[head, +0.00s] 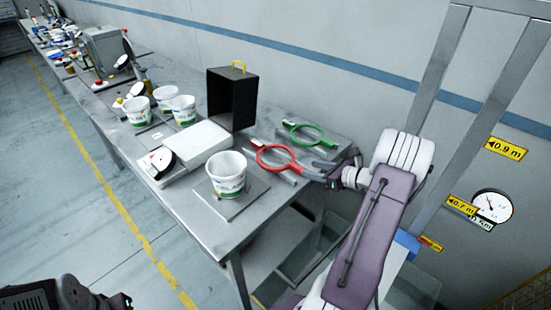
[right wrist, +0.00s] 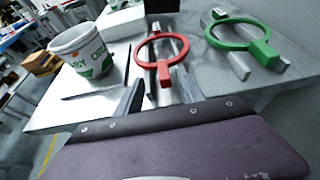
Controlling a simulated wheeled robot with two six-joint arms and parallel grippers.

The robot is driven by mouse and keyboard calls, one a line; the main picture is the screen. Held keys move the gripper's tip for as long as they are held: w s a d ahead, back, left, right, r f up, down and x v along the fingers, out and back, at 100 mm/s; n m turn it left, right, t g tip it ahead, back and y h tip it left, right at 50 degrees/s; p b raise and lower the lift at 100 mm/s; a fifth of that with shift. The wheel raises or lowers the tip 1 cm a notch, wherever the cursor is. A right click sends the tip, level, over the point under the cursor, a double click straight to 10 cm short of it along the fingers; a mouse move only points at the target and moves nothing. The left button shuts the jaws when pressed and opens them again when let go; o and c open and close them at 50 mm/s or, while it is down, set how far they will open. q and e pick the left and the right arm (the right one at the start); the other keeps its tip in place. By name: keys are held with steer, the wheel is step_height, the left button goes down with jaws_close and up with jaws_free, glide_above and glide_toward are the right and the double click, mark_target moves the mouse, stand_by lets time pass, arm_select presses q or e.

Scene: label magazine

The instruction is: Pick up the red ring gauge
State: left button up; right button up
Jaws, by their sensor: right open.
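The red ring gauge (head: 262,150) lies on the grey table near its right end, its handle pointing toward my right gripper (head: 322,170). In the right wrist view the red ring gauge (right wrist: 165,74) sits just ahead of the fingers, with its handle toward them. It rests across pale support bars. My right gripper (right wrist: 162,97) is open, with one finger on each side of the handle's line and nothing between the fingertips. I cannot tell whether a finger touches the gauge. My left gripper is not in view.
A green ring gauge (head: 323,143) lies behind the red one on similar bars. A white cup (head: 228,177) stands on a plate to the left. The wall is close behind.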

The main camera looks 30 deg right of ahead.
mark_target(296, 165)
steer(key=x, duration=0.5)
steer(key=p+x, duration=0.1)
steer(key=x, duration=0.2)
steer(key=shift+w+d+f, duration=0.1)
steer(key=shift+d+f, duration=0.15)
steer(key=shift+d, duration=0.1)
steer(key=shift+r, duration=0.1)
jaws_close()
